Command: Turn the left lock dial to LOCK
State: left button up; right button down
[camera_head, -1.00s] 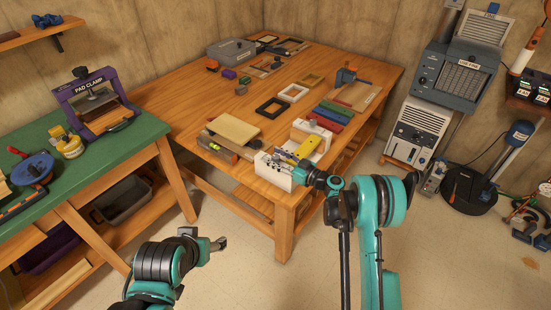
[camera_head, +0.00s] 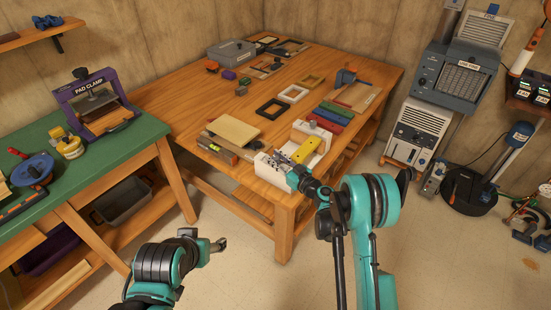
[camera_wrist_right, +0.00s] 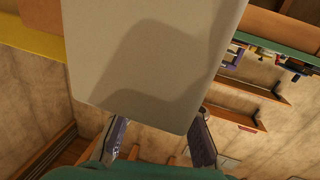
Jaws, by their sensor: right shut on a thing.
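A white fixture (camera_head: 322,134) with a yellow bar (camera_head: 306,150) across it stands at the near right corner of the wooden workbench. My right gripper (camera_head: 282,167) is at the front of its near white block and is shut on the left lock dial, which the fingers and wrist hide. In the right wrist view a pale block face (camera_wrist_right: 150,65) fills the middle, with my right gripper's two fingers (camera_wrist_right: 160,140) at its lower edge. The dial's marks and setting cannot be read. My left gripper (camera_head: 219,244) hangs over the floor, away from the bench, too small to tell its opening.
A tan board (camera_head: 234,130) and a level (camera_head: 215,150) lie just left of the fixture. Coloured bars (camera_head: 332,115) and frames (camera_head: 293,93) lie behind it. The green bench (camera_head: 135,150) with a pad clamp (camera_head: 95,105) is at left. Floor between the benches is clear.

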aim_at(276, 157)
jog(key=m+t+h, duration=0.2)
jog(key=h, duration=0.1)
jog(key=m+t+h, duration=0.1)
jog(key=m+h, duration=0.2)
jog(key=shift+a+t+h, duration=0.15)
jog(key=shift+t+h, duration=0.25)
jog(key=m+h, duration=0.2)
jog(key=h, duration=0.2)
jog(key=m+h, duration=0.3)
jog(key=h, duration=0.1)
jog(key=m+g+h, duration=0.1)
jog(key=m+h, duration=0.2)
jog(key=h, duration=0.1)
jog(key=m+g+h, duration=0.2)
jog(key=h, duration=0.2)
jog(key=shift+m, duration=0.4)
jog(key=m+g+h, duration=0.4)
jog(key=g, duration=0.2)
jog(key=shift+m+h, duration=0.4)
jog(key=shift+g, duration=0.3)
jog(key=c, duration=1.2)
grip_release()
jog(key=shift+d, duration=0.2)
jog(key=shift+r, duration=0.1)
notch_tip(276, 157, up, 10)
jog(key=shift+f, duration=0.1)
